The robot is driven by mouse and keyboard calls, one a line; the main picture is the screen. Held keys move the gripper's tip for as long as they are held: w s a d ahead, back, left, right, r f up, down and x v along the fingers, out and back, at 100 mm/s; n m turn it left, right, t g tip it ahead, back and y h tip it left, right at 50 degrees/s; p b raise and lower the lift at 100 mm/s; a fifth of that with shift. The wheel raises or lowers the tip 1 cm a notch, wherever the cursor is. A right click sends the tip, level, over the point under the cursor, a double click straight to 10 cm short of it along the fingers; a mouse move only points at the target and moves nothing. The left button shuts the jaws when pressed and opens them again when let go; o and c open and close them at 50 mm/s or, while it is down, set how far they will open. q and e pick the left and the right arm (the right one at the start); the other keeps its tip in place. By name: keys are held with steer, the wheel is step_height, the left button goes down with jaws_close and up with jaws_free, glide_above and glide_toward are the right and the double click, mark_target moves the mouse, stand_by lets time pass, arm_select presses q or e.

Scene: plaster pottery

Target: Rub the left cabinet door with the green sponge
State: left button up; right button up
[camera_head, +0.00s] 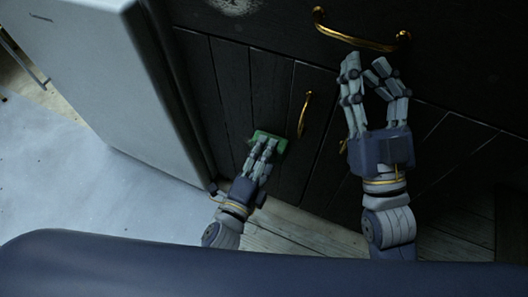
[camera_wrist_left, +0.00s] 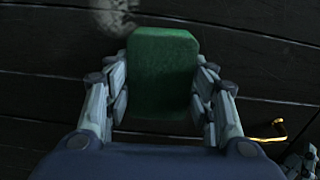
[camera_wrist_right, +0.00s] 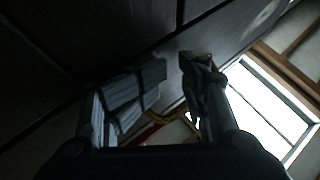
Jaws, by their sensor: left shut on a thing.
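The green sponge (camera_head: 268,141) is in my left gripper (camera_head: 262,150), at the dark plank face of the left cabinet door (camera_head: 232,95). In the left wrist view the sponge (camera_wrist_left: 163,72) sits between the two fingers of the left gripper (camera_wrist_left: 160,100). The sponge looks to be at or very near the door; I cannot tell whether it touches. My right gripper (camera_head: 372,85) is open and empty, with its fingers apart, in front of the cabinet and below the large brass handle. It also shows open in the right wrist view (camera_wrist_right: 165,95).
A small brass handle (camera_head: 304,114) is on the door to the right of the sponge. A large brass handle (camera_head: 358,38) is on the drawer above. A pale smudge (camera_head: 235,5) marks the upper front. A white fridge-like appliance (camera_head: 110,80) stands at left. Wooden floor (camera_head: 290,232) lies below.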

arm_select(q)
steer(key=shift+s+d, duration=0.15)
steer(key=shift+s, duration=0.05)
steer(key=shift+v, duration=3)
steer(key=v, duration=0.3)
steer(key=shift+w, duration=0.1)
steer(key=shift+o, duration=0.8)
steer(key=shift+c, duration=0.6)
steer(key=shift+x, duration=4.55)
